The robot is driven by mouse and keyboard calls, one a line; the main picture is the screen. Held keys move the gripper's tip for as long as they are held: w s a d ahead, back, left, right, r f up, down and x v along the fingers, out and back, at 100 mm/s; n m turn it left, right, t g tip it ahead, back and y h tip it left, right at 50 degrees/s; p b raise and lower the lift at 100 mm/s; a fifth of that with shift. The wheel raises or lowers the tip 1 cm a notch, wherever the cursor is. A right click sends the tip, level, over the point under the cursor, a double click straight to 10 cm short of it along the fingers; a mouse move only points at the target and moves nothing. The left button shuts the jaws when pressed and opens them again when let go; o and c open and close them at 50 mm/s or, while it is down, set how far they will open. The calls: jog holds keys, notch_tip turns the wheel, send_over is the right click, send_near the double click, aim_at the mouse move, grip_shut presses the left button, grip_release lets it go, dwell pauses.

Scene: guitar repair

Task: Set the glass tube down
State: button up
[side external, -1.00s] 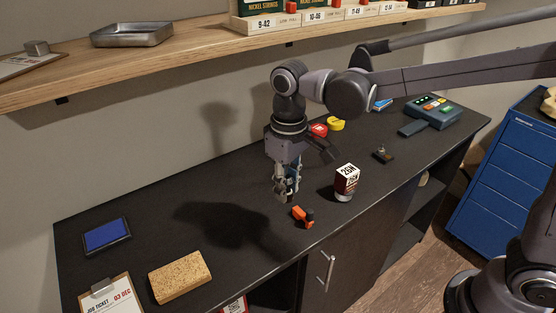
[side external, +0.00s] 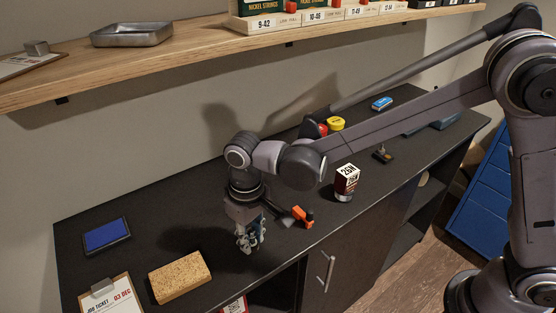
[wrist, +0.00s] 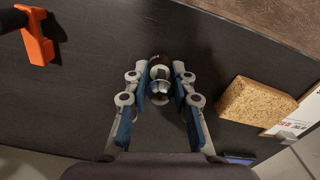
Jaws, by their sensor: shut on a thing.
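The glass tube (wrist: 159,84) shows in the wrist view as a small shiny, clear round piece between my fingers, seen nearly end-on. My gripper (wrist: 160,90) is shut on it, with a blue-padded finger on each side. In the side view my gripper (side external: 250,241) points down low over the front part of the dark worktop (side external: 165,232). The tube cannot be made out clearly there. I cannot tell whether its lower end touches the worktop.
An orange clamp-like piece (side external: 302,216) lies right of my gripper. A cork block (side external: 180,276), a clipboard (side external: 110,299) and a blue pad (side external: 106,235) lie left. The worktop between gripper and cork is clear.

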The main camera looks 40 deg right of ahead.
jog(key=shift+f, duration=0.1)
jog(key=o, duration=0.9)
jog(key=shift+f, duration=0.1)
jog(key=shift+c, duration=0.2)
